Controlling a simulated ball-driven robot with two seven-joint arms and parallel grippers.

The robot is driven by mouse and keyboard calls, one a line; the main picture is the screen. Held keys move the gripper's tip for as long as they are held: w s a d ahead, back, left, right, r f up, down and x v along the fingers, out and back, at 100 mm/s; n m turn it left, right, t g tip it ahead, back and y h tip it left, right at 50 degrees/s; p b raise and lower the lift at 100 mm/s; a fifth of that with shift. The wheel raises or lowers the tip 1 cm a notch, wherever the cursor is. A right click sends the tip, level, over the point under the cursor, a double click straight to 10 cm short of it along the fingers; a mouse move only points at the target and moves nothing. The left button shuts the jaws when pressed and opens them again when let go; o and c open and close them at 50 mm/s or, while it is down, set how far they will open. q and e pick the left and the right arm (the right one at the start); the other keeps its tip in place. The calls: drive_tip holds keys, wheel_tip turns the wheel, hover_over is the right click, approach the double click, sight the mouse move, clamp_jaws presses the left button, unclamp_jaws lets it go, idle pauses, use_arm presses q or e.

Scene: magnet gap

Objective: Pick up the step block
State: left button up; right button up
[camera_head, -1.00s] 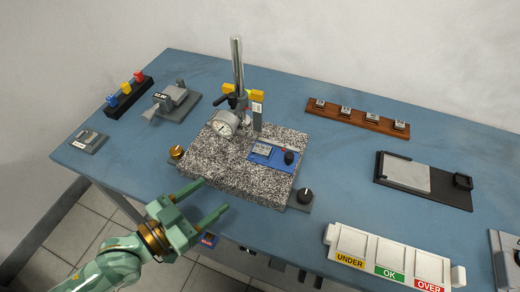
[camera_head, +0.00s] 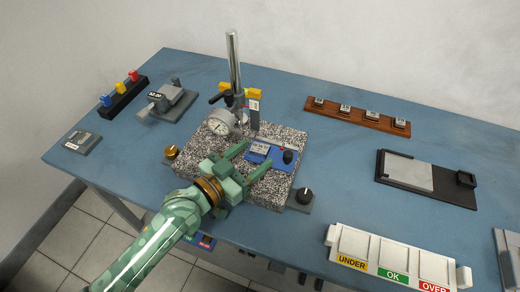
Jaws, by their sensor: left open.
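A small grey metal block (camera_head: 260,149) sits on a blue holder (camera_head: 281,163) on the speckled granite plate (camera_head: 266,192); it may be the step block, but I cannot tell for sure. My left gripper (camera_head: 256,156) is open over the granite plate. Its two green fingers point at the near left end of the blue holder, close to the grey block. I cannot tell whether they touch it. The gripper hides part of the plate's front. My right gripper is not in view.
A dial gauge (camera_head: 220,123) on a steel post (camera_head: 233,62) stands just behind the gripper. A black knob (camera_head: 305,195) is at the plate's right corner. A wooden rack (camera_head: 357,117) holds several small blocks. A tray with UNDER, OK and OVER bins (camera_head: 393,257) stands front right.

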use_arm(q)
drive_tip(key=shift+x, duration=0.8)
drive_tip(key=shift+a, duration=0.1)
drive_tip(key=c, duration=1)
drive_tip(key=shift+o, duration=0.2)
drive_tip(key=shift+r, duration=0.1)
